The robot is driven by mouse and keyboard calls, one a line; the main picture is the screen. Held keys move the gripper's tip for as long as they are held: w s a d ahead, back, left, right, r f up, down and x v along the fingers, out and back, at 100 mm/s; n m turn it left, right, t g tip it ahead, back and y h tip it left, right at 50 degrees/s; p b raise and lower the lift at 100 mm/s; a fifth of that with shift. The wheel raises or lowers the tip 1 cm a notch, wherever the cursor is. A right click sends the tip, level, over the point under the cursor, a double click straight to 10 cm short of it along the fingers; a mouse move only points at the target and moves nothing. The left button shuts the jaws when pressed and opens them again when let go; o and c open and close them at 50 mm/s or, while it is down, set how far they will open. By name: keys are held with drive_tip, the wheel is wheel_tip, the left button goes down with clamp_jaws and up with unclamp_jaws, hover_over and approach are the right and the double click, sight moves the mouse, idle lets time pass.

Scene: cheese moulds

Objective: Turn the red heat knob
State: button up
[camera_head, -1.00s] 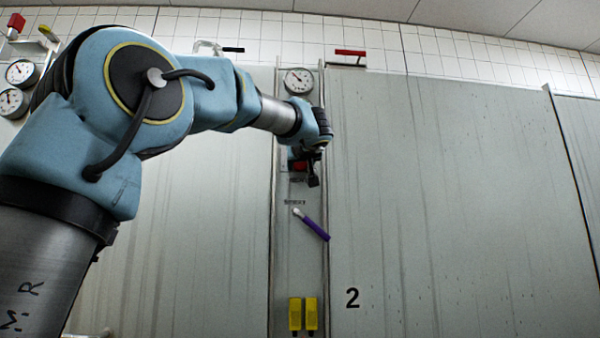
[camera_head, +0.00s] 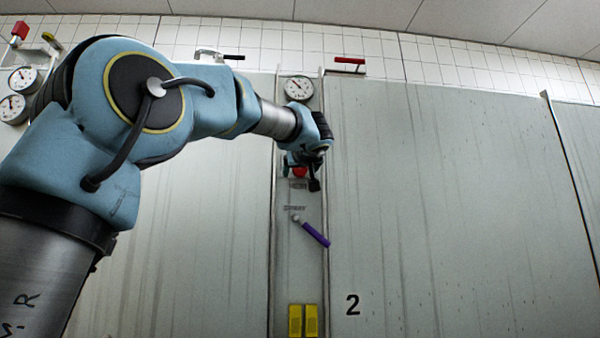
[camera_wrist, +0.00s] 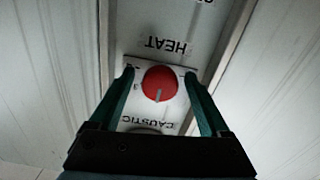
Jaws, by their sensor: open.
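The red heat knob (camera_wrist: 160,84) is a round red disc with a light pointer line, on a pale plate under the word HEAT, which reads upside down in the wrist view. In the head view the knob (camera_head: 300,172) shows as a small red patch, partly hidden by my gripper (camera_head: 306,180). In the wrist view my gripper (camera_wrist: 161,80) is open, with one green finger on each side of the knob. Gaps show between the fingers and the knob. I cannot tell how far the fingertips are from the plate.
A purple-handled lever (camera_head: 315,234) and two yellow blocks (camera_head: 303,320) sit lower on the narrow panel (camera_head: 288,265). A gauge (camera_head: 299,88) is above. Large grey panels flank it, the right one marked 2. A CAUSTIC label (camera_wrist: 147,122) is beside the knob in the wrist view.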

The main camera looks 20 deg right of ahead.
drive_tip(key=b+v, duration=0.3)
drive_tip(key=v, duration=0.7)
drive_tip(key=shift+s, duration=0.2)
drive_tip(key=w+a+f+g+y, duration=0.1)
drive_tip(key=w+a+f+g, duration=0.1)
drive_tip(key=f, duration=0.7)
drive_tip(key=w+a+f+m+g+y, duration=0.1)
drive_tip(key=w+a+f, duration=0.3)
drive_tip(key=f, duration=0.6)
drive_tip(key=w+a+f+g+y, duration=0.2)
drive_tip(key=w+a+f+g, duration=0.1)
drive_tip(key=f, duration=0.6)
drive_tip(key=shift+w+a+f+m, duration=0.2)
drive_tip(key=shift+w+m, duration=0.2)
drive_tip(key=s+a+f+g+y, duration=0.1)
drive_tip(key=s+a+f+g, duration=0.2)
drive_tip(key=a+f, duration=0.7)
drive_tip(key=s+a+f+g+y, duration=0.1)
drive_tip(key=s+a+f+g, duration=0.35)
drive_tip(key=f, duration=1.05)
drive_tip(key=s+a+f+n+g, duration=0.2)
drive_tip(key=s+a+f+n, duration=0.1)
drive_tip(key=s+a+f, duration=0.85)
wheel_tip(320, 180, up, 16)
drive_tip(key=w+p, duration=0.1)
drive_tip(key=p, duration=1.4)
drive_tip(key=shift+d+h+p, duration=0.3)
drive_tip(key=shift+d+p, duration=0.05)
drive_tip(key=shift+p, duration=0.05)
